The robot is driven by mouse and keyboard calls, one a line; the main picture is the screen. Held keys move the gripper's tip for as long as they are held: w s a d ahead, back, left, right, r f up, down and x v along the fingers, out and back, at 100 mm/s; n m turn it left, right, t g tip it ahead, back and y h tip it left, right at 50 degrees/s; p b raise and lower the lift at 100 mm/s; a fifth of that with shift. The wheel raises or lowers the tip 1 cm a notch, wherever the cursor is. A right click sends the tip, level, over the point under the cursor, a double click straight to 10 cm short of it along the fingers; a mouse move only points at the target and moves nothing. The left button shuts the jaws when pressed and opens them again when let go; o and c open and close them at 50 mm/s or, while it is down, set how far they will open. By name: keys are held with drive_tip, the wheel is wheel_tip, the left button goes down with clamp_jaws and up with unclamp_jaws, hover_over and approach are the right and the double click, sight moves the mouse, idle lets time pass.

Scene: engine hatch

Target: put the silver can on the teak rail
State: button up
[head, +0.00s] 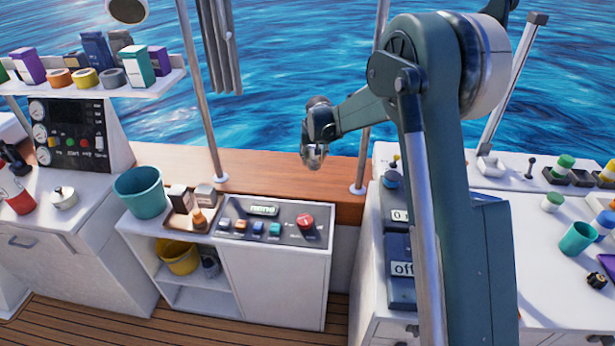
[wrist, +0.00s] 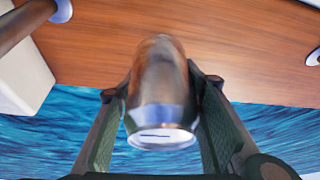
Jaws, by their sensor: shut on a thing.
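The silver can (wrist: 161,95) is between the two fingers of my gripper (wrist: 162,125) in the wrist view, with its lidded end toward the camera. My gripper is shut on it. In the head view my gripper (head: 314,140) is in front of the teak rail (head: 270,172), and the can (head: 313,157) shows small at its lower end. The brown teak rail also fills the upper part of the wrist view (wrist: 240,45). I cannot tell whether the can touches the rail.
Metal posts rise from the rail to the left (head: 200,100) and right (head: 366,150) of my gripper. A white cabinet with a control panel (head: 270,222) and a teal bucket (head: 141,192) stand in front of the rail. Water lies behind it. The rail between the posts looks clear.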

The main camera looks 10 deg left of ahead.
sight(315, 159)
drive_tip(key=shift+f+b, duration=0.5)
drive_tip(key=shift+f, duration=2.25)
drive_tip(key=shift+f, duration=0.1)
drive_tip(key=shift+f+b, duration=0.45)
drive_tip(key=shift+f, duration=1.35)
drive_tip(key=shift+f, duration=0.1)
drive_tip(key=o, duration=0.3)
drive_tip(key=shift+f, duration=0.1)
drive_tip(key=o, duration=0.4)
drive_tip(key=shift+o, duration=0.2)
drive_tip(key=shift+r, duration=0.25)
drive_tip(key=shift+p+v, duration=1.1)
drive_tip(key=shift+v, duration=4.85)
